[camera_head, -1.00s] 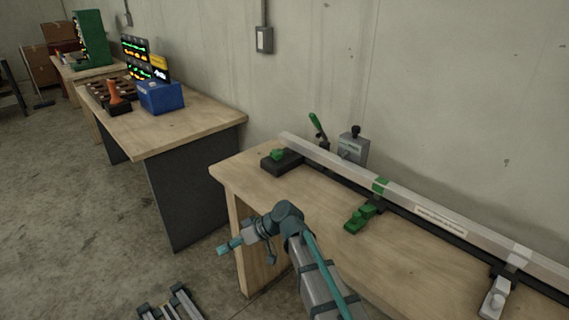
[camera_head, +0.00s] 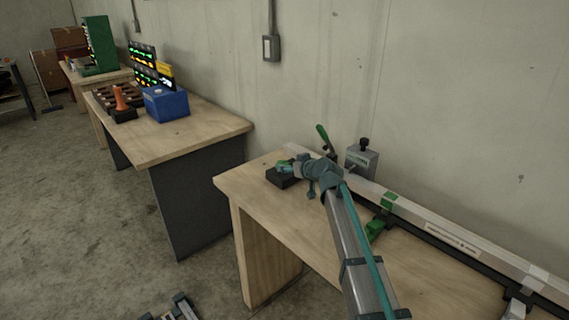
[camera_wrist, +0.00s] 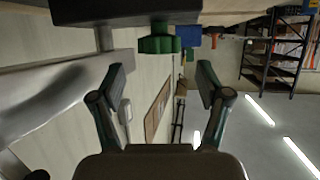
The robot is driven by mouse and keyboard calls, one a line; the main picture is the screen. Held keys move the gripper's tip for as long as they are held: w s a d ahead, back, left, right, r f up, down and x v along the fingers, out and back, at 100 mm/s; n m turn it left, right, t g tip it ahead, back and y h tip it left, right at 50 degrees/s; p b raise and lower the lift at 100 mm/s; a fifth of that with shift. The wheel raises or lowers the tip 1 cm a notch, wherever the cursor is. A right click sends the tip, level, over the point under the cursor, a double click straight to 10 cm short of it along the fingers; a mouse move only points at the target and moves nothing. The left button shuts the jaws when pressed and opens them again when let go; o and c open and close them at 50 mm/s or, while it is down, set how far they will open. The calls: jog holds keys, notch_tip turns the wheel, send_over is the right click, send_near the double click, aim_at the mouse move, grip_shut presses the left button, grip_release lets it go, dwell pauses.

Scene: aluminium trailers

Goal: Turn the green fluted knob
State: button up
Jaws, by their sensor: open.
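The green fluted knob (camera_wrist: 159,40) shows in the wrist view, on a short stem at the edge of a black block (camera_wrist: 125,10). My gripper (camera_wrist: 160,70) is open, with one finger on each side of the picture. The knob appears between and just beyond the fingertips, and no contact shows. In the head view my gripper (camera_head: 290,167) is at the black block (camera_head: 281,180) on the near workbench's left end. There the knob is mostly hidden by my gripper and cannot be told apart clearly.
A long aluminium rail (camera_head: 425,224) runs along the workbench (camera_head: 262,215). A green-handled lever (camera_head: 324,138) and a grey box (camera_head: 361,160) stand behind it. A green clamp (camera_head: 376,229) sits beside my arm. Another bench (camera_head: 195,135) holds a blue box (camera_head: 166,104).

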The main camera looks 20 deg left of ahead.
aim_at(283, 163)
jog(key=x, duration=0.6)
jog(key=shift+p, duration=0.4)
jog(key=c, duration=1.2)
